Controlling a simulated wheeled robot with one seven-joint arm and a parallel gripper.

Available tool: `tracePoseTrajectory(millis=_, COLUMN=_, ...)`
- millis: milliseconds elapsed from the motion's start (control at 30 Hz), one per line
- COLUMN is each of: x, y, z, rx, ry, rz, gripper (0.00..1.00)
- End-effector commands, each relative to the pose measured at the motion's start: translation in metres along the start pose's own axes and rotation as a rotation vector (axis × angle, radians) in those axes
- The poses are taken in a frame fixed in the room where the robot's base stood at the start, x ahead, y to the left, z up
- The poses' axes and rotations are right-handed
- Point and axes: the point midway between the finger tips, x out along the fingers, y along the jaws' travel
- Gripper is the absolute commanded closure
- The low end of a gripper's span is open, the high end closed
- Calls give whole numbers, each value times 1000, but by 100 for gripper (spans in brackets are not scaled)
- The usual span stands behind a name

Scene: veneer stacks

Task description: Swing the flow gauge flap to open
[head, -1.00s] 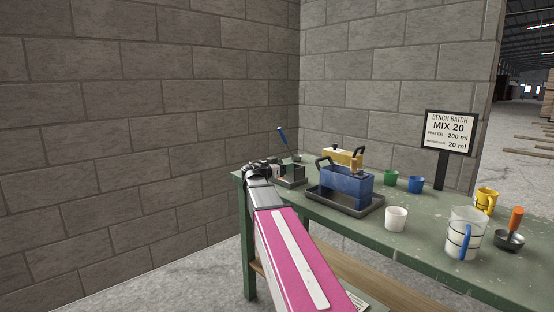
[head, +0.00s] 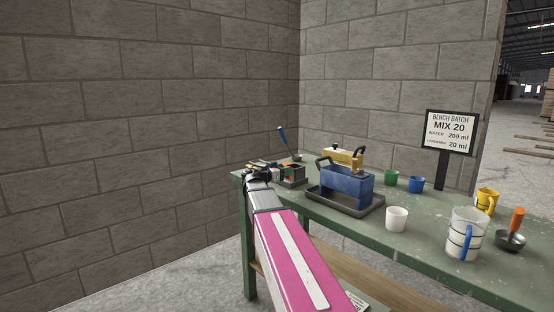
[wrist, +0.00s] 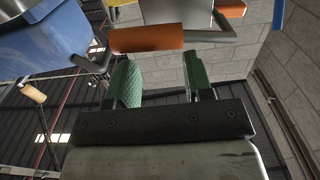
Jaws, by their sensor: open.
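My gripper (head: 264,169) is at the far left end of the green bench, beside a small grey box-like unit (head: 293,174) with an orange part on it. I cannot be sure this unit is the flow gauge. In the wrist view my gripper (wrist: 160,78) is open, with two green-padded fingers apart and nothing between them. An orange cylindrical handle (wrist: 146,38) on a grey metal bracket (wrist: 222,32) lies just beyond the fingertips. I cannot tell whether it touches them. The flap itself cannot be made out clearly.
A blue container (head: 345,187) sits in a dark tray (head: 364,212), with a yellow one (head: 340,156) behind. Cups, a clear jug (head: 463,236) and a sign (head: 449,132) stand to the right on the bench (head: 420,250). A block wall (head: 140,130) is close behind.

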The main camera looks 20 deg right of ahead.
Motion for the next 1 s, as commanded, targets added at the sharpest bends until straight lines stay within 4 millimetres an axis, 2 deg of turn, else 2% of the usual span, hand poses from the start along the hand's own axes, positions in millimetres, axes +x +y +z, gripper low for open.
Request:
tracePoseTrajectory(millis=700, x=-61, y=1, z=-1, rx=0, ry=1, rz=0, gripper=53)
tracePoseTrajectory(millis=1000, x=-66, y=0, z=-1, rx=0, ry=1, rz=1, gripper=53)
